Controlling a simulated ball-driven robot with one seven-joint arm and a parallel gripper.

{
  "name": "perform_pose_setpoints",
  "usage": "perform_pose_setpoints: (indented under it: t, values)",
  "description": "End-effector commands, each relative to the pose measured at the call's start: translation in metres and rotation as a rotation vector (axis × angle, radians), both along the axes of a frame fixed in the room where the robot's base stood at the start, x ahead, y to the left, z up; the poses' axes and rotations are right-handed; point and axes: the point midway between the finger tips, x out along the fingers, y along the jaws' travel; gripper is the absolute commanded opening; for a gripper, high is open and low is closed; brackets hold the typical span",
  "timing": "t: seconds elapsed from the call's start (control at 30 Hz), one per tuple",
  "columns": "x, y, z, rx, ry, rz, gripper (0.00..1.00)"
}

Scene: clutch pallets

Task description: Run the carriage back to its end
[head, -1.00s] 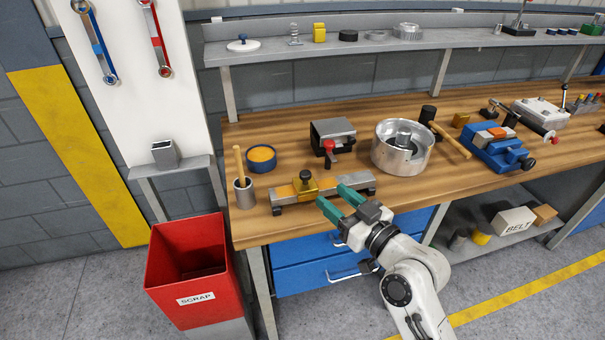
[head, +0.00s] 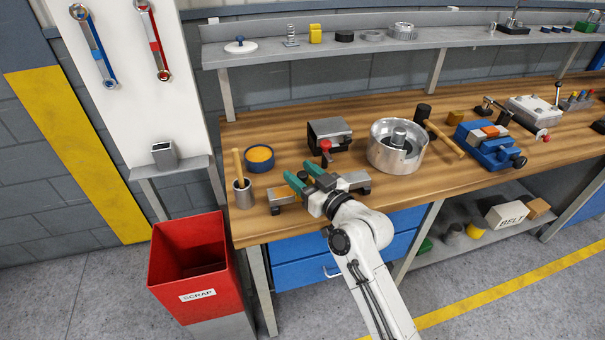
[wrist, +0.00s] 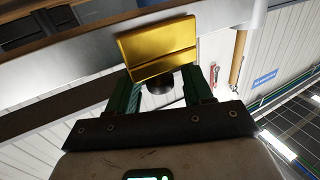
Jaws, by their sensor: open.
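The carriage, a gold block (wrist: 160,48) with a black knob (wrist: 160,86), shows in the wrist view on a grey rail (wrist: 70,80). In the head view the rail (head: 358,183) lies along the bench's front edge, and my gripper hides most of the carriage. My gripper (head: 301,176) is over the carriage, its green fingers open. In the wrist view the fingers of my gripper (wrist: 162,92) stand on either side of the knob. I cannot tell whether they touch it.
A cup with a wooden handle (head: 243,195) stands by the rail's left end. Behind are a blue-rimmed tin (head: 260,157), a grey block with a red knob (head: 328,133) and a metal drum (head: 396,158). A red scrap bin (head: 188,300) stands on the floor at left.

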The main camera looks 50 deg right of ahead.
Motion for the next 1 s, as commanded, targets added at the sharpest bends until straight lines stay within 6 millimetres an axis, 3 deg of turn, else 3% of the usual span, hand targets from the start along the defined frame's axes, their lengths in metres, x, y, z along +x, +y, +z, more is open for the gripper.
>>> perform_pose_setpoints:
  t: [0.07,0.6,1.0]
  values:
    - [-0.0002,0.0001,-0.0002,0.0,0.0,0.0,0.5]
    - [-0.0004,0.0003,-0.0003,0.0,0.001,0.001,0.0]
    - [-0.0005,0.0002,-0.0009,0.0,0.001,0.0,0.0]
